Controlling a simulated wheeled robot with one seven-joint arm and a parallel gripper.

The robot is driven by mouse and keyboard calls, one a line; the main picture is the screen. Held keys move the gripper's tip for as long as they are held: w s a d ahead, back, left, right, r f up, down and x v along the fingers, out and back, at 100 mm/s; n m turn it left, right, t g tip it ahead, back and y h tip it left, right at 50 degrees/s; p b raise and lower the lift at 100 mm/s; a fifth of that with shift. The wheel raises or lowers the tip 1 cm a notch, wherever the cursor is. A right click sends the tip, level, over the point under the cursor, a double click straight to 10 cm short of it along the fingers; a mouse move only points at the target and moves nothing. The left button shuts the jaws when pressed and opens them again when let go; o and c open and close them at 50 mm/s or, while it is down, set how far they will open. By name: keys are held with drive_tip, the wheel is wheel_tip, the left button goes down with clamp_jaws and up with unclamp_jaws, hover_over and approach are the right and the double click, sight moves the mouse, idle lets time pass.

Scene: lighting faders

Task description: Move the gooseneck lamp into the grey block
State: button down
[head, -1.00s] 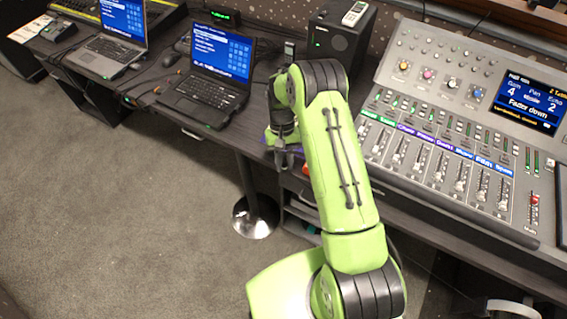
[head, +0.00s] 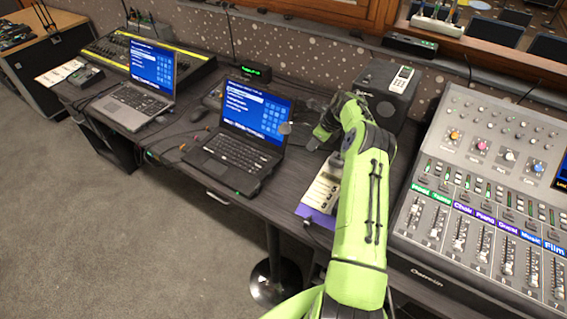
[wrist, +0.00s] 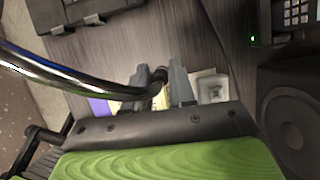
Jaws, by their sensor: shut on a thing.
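The gooseneck lamp (wrist: 75,75) shows in the wrist view as a shiny curved chrome tube. It enters from the left and ends in a black tip between my gripper's fingers (wrist: 161,86). My gripper is shut on it near that end, above the dark desk. A pale grey block (wrist: 212,88) with a square recess lies just right of the fingers, apart from the lamp tip. In the head view my gripper (head: 318,138) is over the desk right of the black laptop; its fingers and most of the lamp are hard to make out there.
A black laptop (head: 240,140) stands left of my gripper. A black speaker (head: 385,95) with a white remote on top is behind. A mixing desk (head: 490,190) is at the right. A purple-edged sheet (head: 318,196) lies near the desk's front edge.

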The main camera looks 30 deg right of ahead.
drive_tip(key=s+d+r+m+h, duration=0.2)
drive_tip(key=d+m+h, duration=0.1)
drive_tip(key=d+m, duration=0.7)
drive_tip(key=shift+n, duration=0.7)
drive_tip(key=f+b, duration=0.6)
drive_tip(key=shift+d+f, duration=0.3)
drive_tip(key=shift+d, duration=0.1)
drive_tip(key=shift+s+f+b, duration=0.15)
drive_tip(key=shift+f+b, duration=0.25)
drive_tip(key=shift+f, duration=0.65)
idle(2.8)
drive_tip(key=c, duration=1)
unclamp_jaws()
drive_tip(key=shift+o, duration=0.7)
drive_tip(key=shift+r, duration=0.2)
drive_tip(key=p+v, duration=0.1)
drive_tip(key=v, duration=1.4)
drive_tip(key=shift+s+a+r, duration=0.2)
drive_tip(key=shift+a, duration=0.1)
